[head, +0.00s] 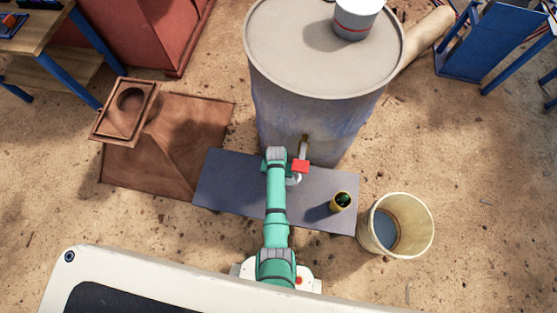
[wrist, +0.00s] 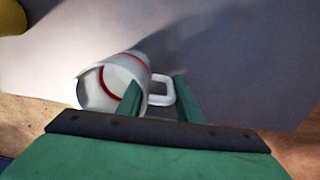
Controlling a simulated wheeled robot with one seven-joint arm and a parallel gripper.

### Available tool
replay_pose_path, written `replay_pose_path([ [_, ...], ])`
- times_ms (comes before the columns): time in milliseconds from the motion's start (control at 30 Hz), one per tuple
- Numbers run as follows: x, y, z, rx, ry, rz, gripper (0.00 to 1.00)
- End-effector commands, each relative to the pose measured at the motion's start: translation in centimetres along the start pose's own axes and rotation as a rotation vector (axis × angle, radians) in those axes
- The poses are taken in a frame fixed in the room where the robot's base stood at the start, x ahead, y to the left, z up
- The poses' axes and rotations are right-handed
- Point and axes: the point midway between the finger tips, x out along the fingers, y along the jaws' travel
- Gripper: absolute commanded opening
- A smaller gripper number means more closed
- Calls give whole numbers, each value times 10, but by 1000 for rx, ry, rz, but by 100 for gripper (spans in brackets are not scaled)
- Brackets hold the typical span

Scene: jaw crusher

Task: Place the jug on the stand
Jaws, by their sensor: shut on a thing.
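A white jug (wrist: 122,75) with a red band and a side handle shows in the wrist view, its wide end toward the left. My gripper (wrist: 158,92) is shut on its handle, with one finger on each side. In the head view my gripper (head: 288,175) is over the grey slab (head: 225,190), which looks like the stand, in front of the drum. There my arm hides most of the jug, and only a small white part shows beside it. I cannot tell whether the jug touches the slab (wrist: 235,65).
A large drum (head: 300,60) with a tap (head: 304,145) stands behind the slab; a white red-striped container (head: 357,18) is on its lid. A yellow cup (head: 341,202) sits at the slab's right end. A cream bucket (head: 418,225) stands right of it. A rusty hopper (head: 165,150) lies left.

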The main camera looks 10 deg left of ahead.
Motion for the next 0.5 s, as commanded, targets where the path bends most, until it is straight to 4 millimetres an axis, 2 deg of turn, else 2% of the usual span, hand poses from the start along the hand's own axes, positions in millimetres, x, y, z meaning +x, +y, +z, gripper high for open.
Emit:
replay_pose_path([
  [367, 4, 1, 0, 2, 1, 0, 0],
  [400, 4, 1, 0, 2, 0, 0, 37],
  [467, 4, 1, 0, 2, 1, 0, 51],
  [500, 4, 1, 0, 2, 1, 0, 51],
])
